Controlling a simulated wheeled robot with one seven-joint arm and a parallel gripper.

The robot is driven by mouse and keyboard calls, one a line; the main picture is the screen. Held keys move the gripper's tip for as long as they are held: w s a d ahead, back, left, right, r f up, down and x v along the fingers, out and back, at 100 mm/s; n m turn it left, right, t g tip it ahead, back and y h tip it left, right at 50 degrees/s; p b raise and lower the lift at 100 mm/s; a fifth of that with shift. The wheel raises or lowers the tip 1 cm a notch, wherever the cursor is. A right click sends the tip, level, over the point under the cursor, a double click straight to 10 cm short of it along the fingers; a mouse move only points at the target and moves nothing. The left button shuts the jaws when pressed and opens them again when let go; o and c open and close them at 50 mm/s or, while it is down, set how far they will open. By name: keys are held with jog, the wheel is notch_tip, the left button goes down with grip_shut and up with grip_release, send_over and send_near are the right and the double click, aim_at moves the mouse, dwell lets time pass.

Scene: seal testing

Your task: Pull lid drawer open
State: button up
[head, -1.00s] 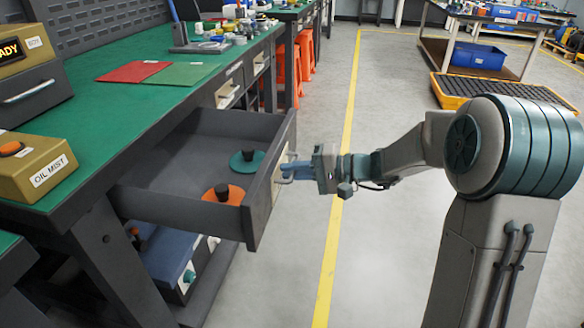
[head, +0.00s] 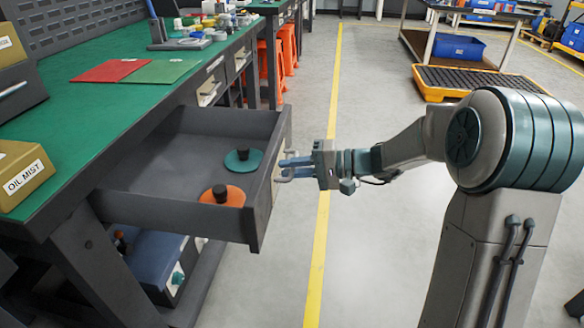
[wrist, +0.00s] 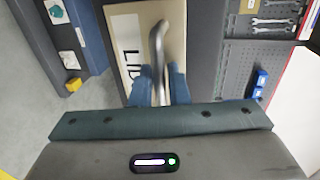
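The lid drawer (head: 175,210) stands pulled out of the green-topped bench in the head view. In the wrist view the metal handle (wrist: 157,42) runs up in front of a label reading "LID" (wrist: 130,62). The handle's near end shows between the spread fingers (wrist: 160,84), with no clear grip on it.
The floor right of the drawer is clear. A yellow-edged black pallet (head: 470,82) lies farther back.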

jog(key=p+v, duration=0.4)
jog(key=v, duration=0.9)
jog(key=shift+d, duration=0.4)
jog(key=shift+s, duration=0.1)
jog(key=s+d+r+h+p, duration=0.2)
jog(key=s+r+h+p, duration=0.3)
jog(key=r+p, duration=0.5)
jog(key=s+d+r+t+h+p, duration=0.1)
jog(key=s+d+r+h+p, duration=0.1)
jog(key=s+r+h+p, duration=0.3)
jog(key=s+d+r+h+p, duration=0.2)
jog(key=s+r+h+p, duration=0.3)
jog(key=s+r+p, duration=0.6)
notch_tip(320, 180, up, 5)
jog(key=p, duration=0.6)
jog(key=shift+s+d+n+t+h+p, duration=0.2)
jog(key=shift+s+n+t+h+p, duration=0.1)
jog(key=shift+s+t+p, duration=0.1)
